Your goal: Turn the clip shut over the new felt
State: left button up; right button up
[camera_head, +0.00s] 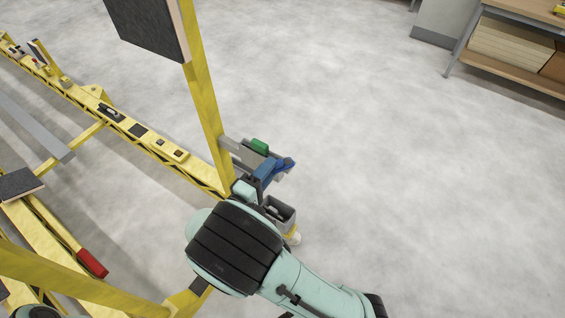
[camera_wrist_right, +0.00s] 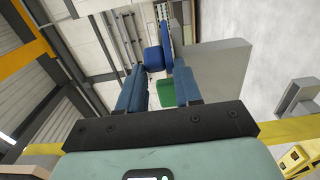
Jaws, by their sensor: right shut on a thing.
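A grey bracket (camera_head: 236,148) sticks out from the lower part of the yellow upright post (camera_head: 205,95). A green piece (camera_head: 259,145) sits on it; I cannot tell for sure if this is the new felt. A blue clip part (camera_head: 285,163) lies beside the green piece. My right gripper (camera_head: 263,173) reaches up to the bracket, shut on the blue clip. My left gripper is not in view.
A small grey open bin (camera_head: 279,210) hangs just below the bracket. The yellow trolley rail (camera_head: 75,95) with small parts runs to the upper left. A dark panel (camera_head: 148,28) hangs on the post above. A shelf (camera_head: 510,45) stands far right; the floor between is clear.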

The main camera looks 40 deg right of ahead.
jog(key=shift+w+r, duration=0.1)
jog(key=shift+w, duration=0.45)
jog(key=shift+w+d, duration=0.1)
jog(key=shift+w, duration=0.15)
jog(key=o, duration=0.9)
jog(key=shift+w, duration=0.1)
jog(key=shift+o, duration=0.2)
jog(key=shift+v, duration=2)
